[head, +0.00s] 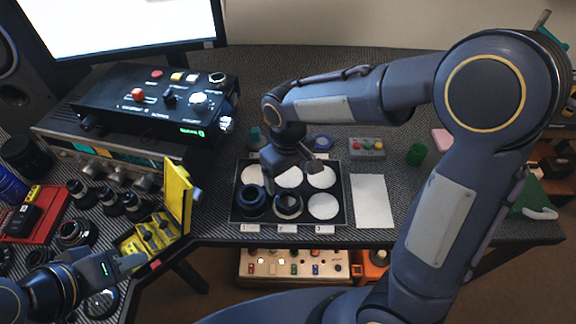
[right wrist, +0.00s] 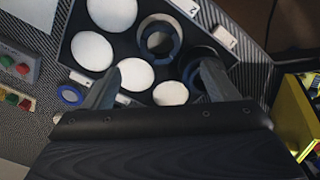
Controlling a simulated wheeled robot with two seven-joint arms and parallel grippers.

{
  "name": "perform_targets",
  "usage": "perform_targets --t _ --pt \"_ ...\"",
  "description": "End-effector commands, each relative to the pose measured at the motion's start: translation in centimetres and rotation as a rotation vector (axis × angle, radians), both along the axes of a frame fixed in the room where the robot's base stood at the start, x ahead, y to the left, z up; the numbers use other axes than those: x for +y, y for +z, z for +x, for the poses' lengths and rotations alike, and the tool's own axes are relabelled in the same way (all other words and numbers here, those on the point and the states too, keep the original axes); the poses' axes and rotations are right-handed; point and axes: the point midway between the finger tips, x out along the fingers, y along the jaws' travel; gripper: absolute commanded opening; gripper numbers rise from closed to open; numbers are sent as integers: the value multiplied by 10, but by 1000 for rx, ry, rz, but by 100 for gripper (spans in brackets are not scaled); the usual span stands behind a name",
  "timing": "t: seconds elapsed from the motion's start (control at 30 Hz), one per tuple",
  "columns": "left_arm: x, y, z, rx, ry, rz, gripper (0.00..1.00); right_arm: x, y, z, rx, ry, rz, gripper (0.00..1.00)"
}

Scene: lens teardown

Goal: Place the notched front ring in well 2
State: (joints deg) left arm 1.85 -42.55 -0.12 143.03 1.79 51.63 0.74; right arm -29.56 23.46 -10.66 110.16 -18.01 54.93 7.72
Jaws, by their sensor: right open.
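The tray (head: 346,190) has two rows of wells with white round bottoms and labels 1, 2 and 3 along its front. A thicker dark ring (head: 252,200) sits in well 1. My right gripper (head: 308,164) is open and empty above the tray's back row, apart from the ring. My left gripper (head: 132,262) is at the lower left by a yellow fixture; its jaws are unclear.
The yellow fixture (head: 178,195) stands left of the tray. Several dark lens parts (head: 108,202) lie farther left. A black control box (head: 150,100) stands behind. A white sheet (head: 373,200) and a grey button box (head: 366,147) lie to the right. A blue ring (head: 323,142) lies behind the tray.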

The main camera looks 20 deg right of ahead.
Motion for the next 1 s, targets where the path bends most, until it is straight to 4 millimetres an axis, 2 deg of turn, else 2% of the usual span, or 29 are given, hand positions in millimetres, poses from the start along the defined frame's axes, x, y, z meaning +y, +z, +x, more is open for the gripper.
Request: perform_targets --t 0.1,0.33,0.47,0.57,0.73,0.9,1.0 --pt "0 2 0 0 0 0 36 0 15 0 -2 0 1 80" --pt "0 2 0 0 0 0 36 -1 23 -1 0 -3 3 80" --pt "0 2 0 0 0 0 36 -15 34 -10 -16 -47 52 80" --pt "0 2 0 0 0 0 36 -37 51 -30 -49 -124 138 80" --pt "0 2 0 0 0 0 36 -73 77 -82 -151 -290 302 80" --pt "0 2 0 0 0 0 36 -89 85 -130 -275 -431 407 80" --pt "0 2 0 0 0 0 36 -92 85 -148 -334 -487 438 80"
